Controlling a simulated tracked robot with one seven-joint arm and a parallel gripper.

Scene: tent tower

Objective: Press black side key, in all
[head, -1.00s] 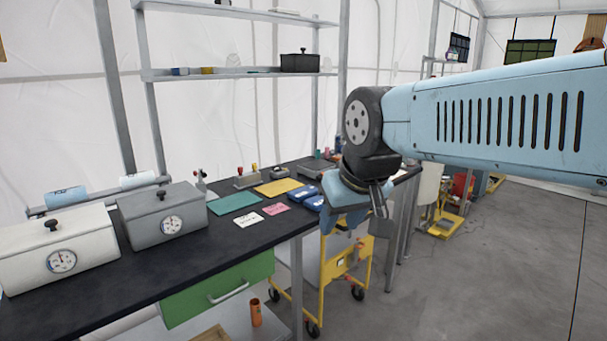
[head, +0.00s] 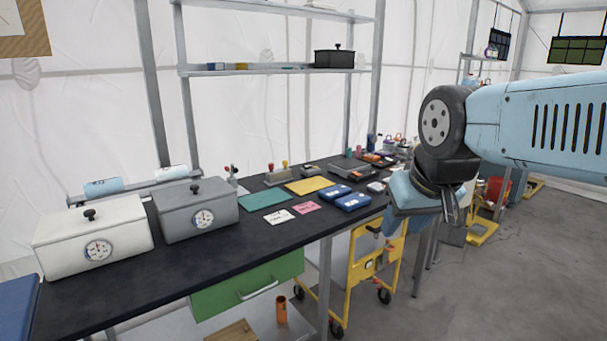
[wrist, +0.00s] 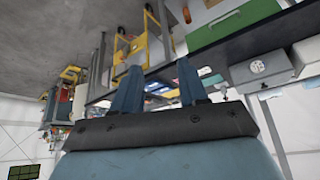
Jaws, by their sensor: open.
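I cannot make out a black side key in either view. My gripper (head: 430,205) hangs in the air to the right of the black workbench (head: 150,285), off its front edge. In the wrist view its two blue fingers (wrist: 158,88) stand apart with nothing held between them. A white box (head: 95,238) and a grey box (head: 197,211), each with a round dial and a black lid knob, stand on the bench at left. Two blue cases (head: 352,202) lie on the bench near my gripper. Small devices with red and yellow knobs (head: 283,172) stand farther back.
Teal (head: 265,201) and yellow (head: 309,185) mats and white (head: 278,216) and pink (head: 307,207) cards lie on the bench. A yellow cart (head: 372,265) stands below its right end. A green drawer (head: 247,285) hangs under the front. Grey floor (head: 520,280) is open at right.

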